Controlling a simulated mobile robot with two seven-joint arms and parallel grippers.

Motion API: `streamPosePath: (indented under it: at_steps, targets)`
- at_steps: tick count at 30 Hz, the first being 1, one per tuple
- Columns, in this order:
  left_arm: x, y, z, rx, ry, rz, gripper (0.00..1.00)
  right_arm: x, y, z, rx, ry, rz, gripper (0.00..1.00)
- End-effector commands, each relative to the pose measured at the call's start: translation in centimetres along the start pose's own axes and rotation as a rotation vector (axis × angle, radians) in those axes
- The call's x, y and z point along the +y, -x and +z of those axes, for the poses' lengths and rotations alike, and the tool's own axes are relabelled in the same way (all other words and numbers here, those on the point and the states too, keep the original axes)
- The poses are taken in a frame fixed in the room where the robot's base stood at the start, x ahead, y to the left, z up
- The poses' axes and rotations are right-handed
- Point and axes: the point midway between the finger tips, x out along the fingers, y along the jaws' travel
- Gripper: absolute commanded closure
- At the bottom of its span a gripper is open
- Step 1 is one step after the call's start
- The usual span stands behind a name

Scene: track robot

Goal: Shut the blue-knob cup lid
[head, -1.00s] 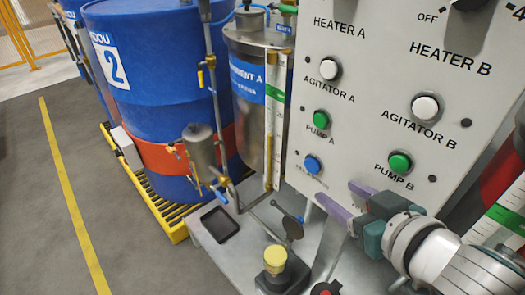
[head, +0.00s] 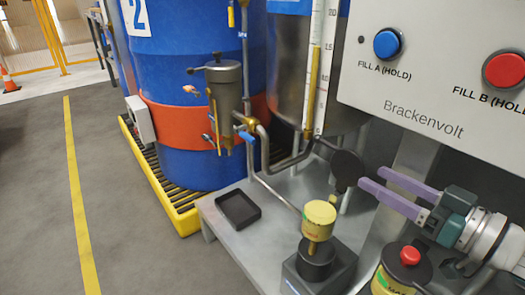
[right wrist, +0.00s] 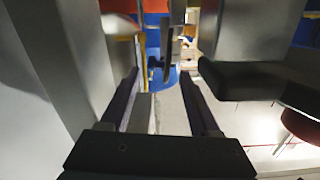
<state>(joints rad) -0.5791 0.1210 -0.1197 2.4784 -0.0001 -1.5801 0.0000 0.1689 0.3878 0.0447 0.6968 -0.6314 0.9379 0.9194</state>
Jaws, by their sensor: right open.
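A round dark disc (head: 347,169), which looks like the raised cup lid, stands on edge behind a yellow cup (head: 319,222) with a label. The cup is above a black block. No blue knob shows on the disc, whose far side is hidden. My right gripper (head: 371,176) is open, with its lavender fingertips close to the right of the disc. I cannot tell whether they touch. In the right wrist view, a thin dark upright shape (right wrist: 167,52), probably the disc edge-on, shows beyond the open fingers. My left gripper is not in view.
A second yellow cup with a red-knobbed dark lid (head: 404,262) stands below my right gripper. The control panel (head: 430,90) is above it. A black tray (head: 238,210) lies on the grey bench, left of the cups. Pipes and a metal tank (head: 303,75) stand behind.

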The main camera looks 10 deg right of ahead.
Motion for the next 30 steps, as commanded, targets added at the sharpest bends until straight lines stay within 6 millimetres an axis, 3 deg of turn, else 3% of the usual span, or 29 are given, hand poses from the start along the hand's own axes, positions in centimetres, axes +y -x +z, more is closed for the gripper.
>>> streamPosePath:
  at_steps: [1, 8, 21, 30]
  targets:
    - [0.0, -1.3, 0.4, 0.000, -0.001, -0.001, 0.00, 0.7, 0.1, 0.7, 0.018, 0.001, 0.003, 0.38]
    - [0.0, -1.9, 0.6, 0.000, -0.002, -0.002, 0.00, 1.4, -0.4, 0.2, 0.049, 0.001, 0.003, 0.38]
    - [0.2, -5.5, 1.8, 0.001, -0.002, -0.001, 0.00, 1.4, -8.1, 0.1, 0.049, 0.001, 0.004, 0.38]
    - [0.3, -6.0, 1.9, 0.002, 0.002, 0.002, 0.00, 1.3, -9.5, -0.4, 0.045, 0.001, 0.005, 0.38]
